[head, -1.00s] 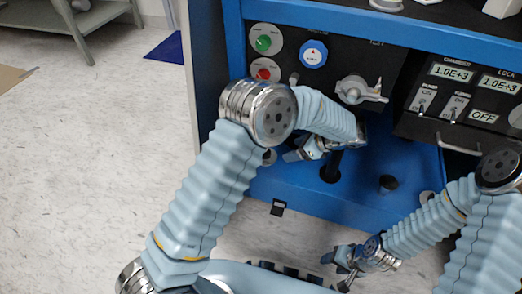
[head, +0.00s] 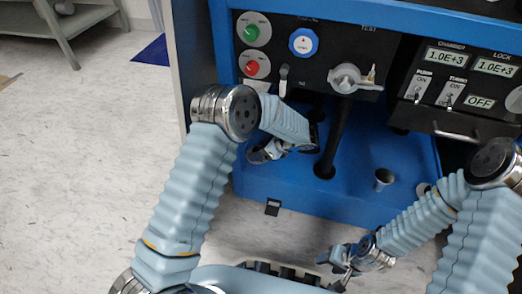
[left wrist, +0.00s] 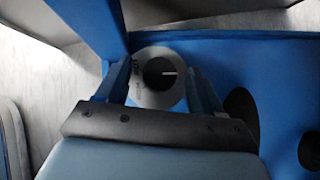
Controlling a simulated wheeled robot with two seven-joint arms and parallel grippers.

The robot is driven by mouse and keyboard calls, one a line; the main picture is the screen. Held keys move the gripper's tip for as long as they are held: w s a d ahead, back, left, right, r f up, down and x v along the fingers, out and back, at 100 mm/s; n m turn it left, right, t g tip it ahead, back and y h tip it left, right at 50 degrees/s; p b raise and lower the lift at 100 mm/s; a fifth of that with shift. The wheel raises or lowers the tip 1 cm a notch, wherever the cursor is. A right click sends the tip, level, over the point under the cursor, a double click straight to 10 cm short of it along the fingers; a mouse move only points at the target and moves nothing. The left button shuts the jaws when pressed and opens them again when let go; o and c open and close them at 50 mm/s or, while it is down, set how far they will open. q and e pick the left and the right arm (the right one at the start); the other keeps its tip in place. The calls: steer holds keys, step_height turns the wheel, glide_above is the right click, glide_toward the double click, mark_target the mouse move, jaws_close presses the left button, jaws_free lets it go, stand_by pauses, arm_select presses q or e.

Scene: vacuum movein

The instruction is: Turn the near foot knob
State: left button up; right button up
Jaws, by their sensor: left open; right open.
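The near foot knob (left wrist: 143,92) shows in the left wrist view as a grey disc with a black centre and a white pointer line. It lies between the two fingers of my left gripper (left wrist: 162,76), which are open, one on each side. Whether they touch it I cannot tell. My right gripper (head: 338,264) is open and empty, low in front of the cabinet.
The blue cabinet (head: 300,195) carries a panel with green (head: 252,32) and red (head: 251,67) buttons, a blue dial (head: 303,42) and a metal valve handle (head: 347,78).

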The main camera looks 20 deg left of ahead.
arm_select(q)
steer(key=c, duration=1.1)
steer(key=shift+o, duration=0.2)
steer(key=shift+m+t, duration=0.3)
steer(key=shift+s+m+t, duration=0.15)
steer(key=shift+m+t, duration=0.25)
steer(key=shift+m, duration=0.2)
steer(key=m+t+h, duration=0.1)
steer(key=m, duration=0.1)
steer(key=m+t+h+b, duration=0.1)
steer(key=m, duration=0.1)
steer(key=shift+s+a+t, duration=0.1)
steer(key=shift+s+t, duration=0.05)
steer(key=shift+t, duration=0.15)
steer(key=shift+s+a+m+t+h, duration=0.1)
steer(key=shift+m+t+h, duration=0.4)
steer(key=shift+m+h, duration=0.45)
steer(key=shift+m, duration=0.35)
